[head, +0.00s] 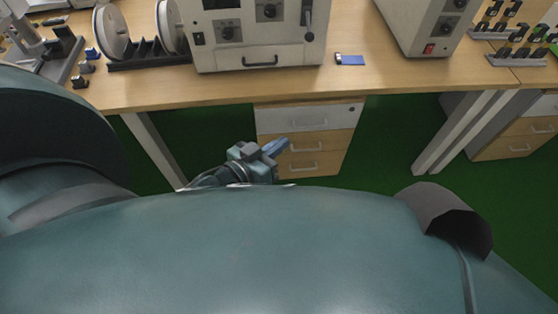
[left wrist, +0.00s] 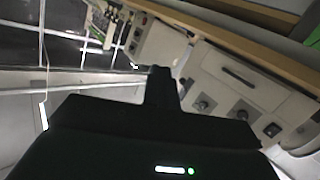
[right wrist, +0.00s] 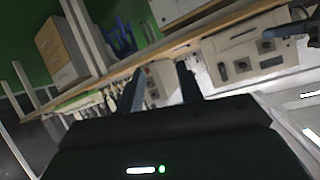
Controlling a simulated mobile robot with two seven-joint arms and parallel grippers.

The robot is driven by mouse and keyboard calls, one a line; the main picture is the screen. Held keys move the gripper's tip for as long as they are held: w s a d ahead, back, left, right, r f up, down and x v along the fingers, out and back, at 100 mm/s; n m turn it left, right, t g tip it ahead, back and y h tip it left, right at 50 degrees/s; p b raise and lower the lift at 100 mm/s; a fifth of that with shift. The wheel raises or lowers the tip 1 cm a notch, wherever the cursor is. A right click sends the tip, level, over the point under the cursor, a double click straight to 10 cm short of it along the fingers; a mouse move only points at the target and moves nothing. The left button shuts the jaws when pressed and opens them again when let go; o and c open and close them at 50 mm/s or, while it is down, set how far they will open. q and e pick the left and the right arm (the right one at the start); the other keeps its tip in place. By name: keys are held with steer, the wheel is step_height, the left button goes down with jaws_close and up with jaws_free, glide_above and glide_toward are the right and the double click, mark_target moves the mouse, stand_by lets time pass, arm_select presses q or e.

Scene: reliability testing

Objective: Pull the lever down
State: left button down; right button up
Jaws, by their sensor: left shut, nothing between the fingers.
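The lever (head: 309,20) is a short dark bar near the right edge of the front of a white box-shaped machine (head: 285,52). The machine stands on the wooden bench, and the top of the picture cuts it off. My left gripper (head: 280,147) is below and in front of the bench edge, apart from the lever. Its fingers are shut together and empty, as the left wrist view (left wrist: 161,72) also shows. My right gripper (right wrist: 158,75) shows only in its own wrist view, with its two fingers apart and nothing between them.
The wooden bench (head: 385,82) has a drawer unit (head: 325,140) under it. A blue-and-white small item (head: 350,60) lies right of the machine. Another white device (head: 425,25) stands farther right. Spools (head: 112,32) on a black rack stand left.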

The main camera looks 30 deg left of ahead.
arm_select(q)
steer(key=shift+s+d+f, duration=0.35)
steer(key=shift+s+d, duration=0.1)
steer(key=shift+s, duration=0.3)
arm_select(e)
steer(key=shift+s+d, duration=0.25)
steer(key=shift+s, duration=0.1)
